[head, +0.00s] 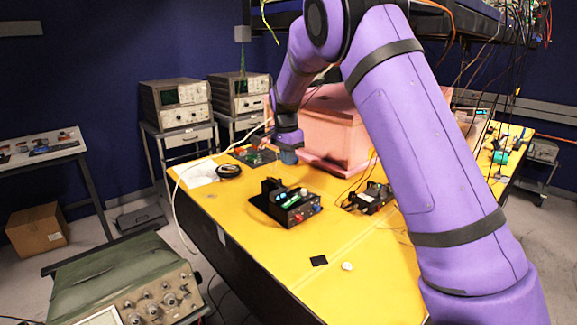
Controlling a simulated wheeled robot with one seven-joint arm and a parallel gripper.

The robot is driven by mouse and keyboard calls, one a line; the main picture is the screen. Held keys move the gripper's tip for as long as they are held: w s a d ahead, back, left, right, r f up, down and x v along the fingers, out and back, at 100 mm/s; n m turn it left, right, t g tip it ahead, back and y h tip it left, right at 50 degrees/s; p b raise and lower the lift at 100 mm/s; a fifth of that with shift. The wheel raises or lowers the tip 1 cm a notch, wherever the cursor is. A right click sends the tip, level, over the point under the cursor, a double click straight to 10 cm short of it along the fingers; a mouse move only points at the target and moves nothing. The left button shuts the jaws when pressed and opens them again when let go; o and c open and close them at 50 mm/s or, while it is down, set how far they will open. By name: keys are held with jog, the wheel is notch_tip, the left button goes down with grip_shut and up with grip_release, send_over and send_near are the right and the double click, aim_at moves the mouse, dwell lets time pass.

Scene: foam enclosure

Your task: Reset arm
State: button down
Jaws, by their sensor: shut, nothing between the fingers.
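My arm, in a purple sleeve with dark bands, reaches from the lower right up over the yellow table (245,235) and bends down at the upper middle. My gripper (288,157) is at its end, above the far part of the table, in front of the pink foam enclosure (340,140). It is small in the head view and points downward. It is shut with nothing in it. My forearm and upper arm hide part of the enclosure and the table's right side.
A black device with a green part (300,207) and a smaller black box (370,198) stand on the table. A black square (319,260) and a white piece (347,266) lie near the front. A green instrument (130,285) stands lower left. Cables hang at upper right.

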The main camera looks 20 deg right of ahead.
dwell(0.4)
jog(key=s+d+r+n+t+y, duration=0.1)
jog(key=s+d+r+n, duration=0.15)
jog(key=s+r, duration=0.7)
jog(key=s+d+r+n+t+y, duration=0.1)
jog(key=s+r+n, duration=0.3)
jog(key=s+r, duration=0.55)
jog(key=s+f+n+t, duration=0.1)
jog(key=s+f+n, duration=0.1)
jog(key=s, duration=1.1)
jog(key=s+f+n+t+h, duration=0.1)
jog(key=s+n, duration=0.4)
jog(key=s, duration=0.8)
jog(key=shift+a+f+t, duration=0.35)
jog(key=shift+a+t, duration=0.05)
jog(key=shift+a, duration=0.05)
jog(key=shift+s, duration=0.1)
